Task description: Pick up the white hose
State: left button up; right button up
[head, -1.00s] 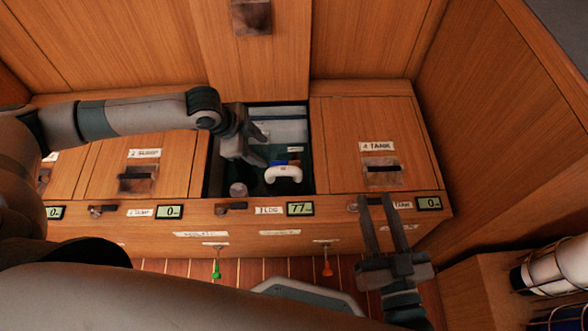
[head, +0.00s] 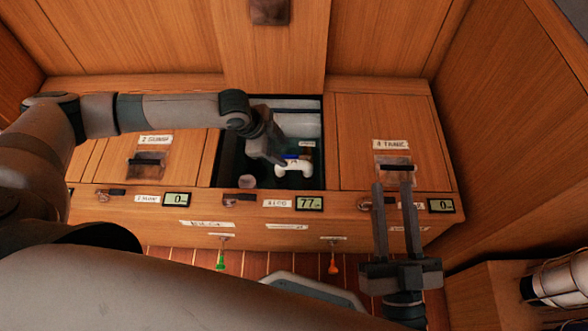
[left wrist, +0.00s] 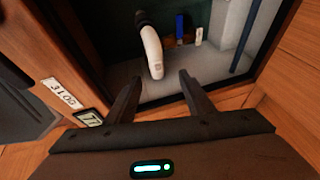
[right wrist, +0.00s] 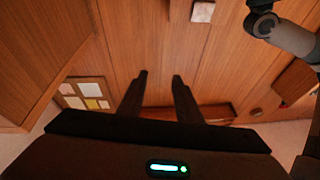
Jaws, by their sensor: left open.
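The white hose (head: 293,168) is a short curved white piece inside the open middle compartment (head: 228,165). In the left wrist view the hose (left wrist: 152,55) bends down from a dark fitting (left wrist: 143,20), and its lower end is just beyond my fingertips. My left gripper (head: 278,160) reaches into the compartment opening beside the hose. In the left wrist view its fingers (left wrist: 158,84) are apart with nothing between them. My right gripper (head: 393,188) is in front of the right-hand closed lid, fingers apart and empty; they also show in the right wrist view (right wrist: 160,76).
Closed wooden lids (head: 380,130) flank the opening. Displays and small handles line the front ledge; the middle display (head: 309,203) reads 77. A blue item (left wrist: 180,25) is beside the hose. A pale round object (head: 246,182) is at the compartment's near left.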

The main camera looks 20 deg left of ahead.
aim_at(294, 161)
pick_arm(q)
jog(key=b+x, duration=0.1)
jog(key=x, duration=0.4)
jog(key=shift+f, duration=0.2)
jog(key=shift+w+d+f, duration=0.1)
jog(key=shift+d+f, duration=0.05)
jog(key=shift+f, duration=0.15)
pick_arm(e)
jog(key=r+t, duration=0.1)
jog(key=s+r+t, duration=0.1)
jog(key=r, duration=0.1)
jog(key=s+d+r+t, duration=0.1)
jog(key=r, duration=0.1)
jog(key=shift+y, duration=0.4)
pick_arm(q)
jog(key=shift+b, duration=0.3)
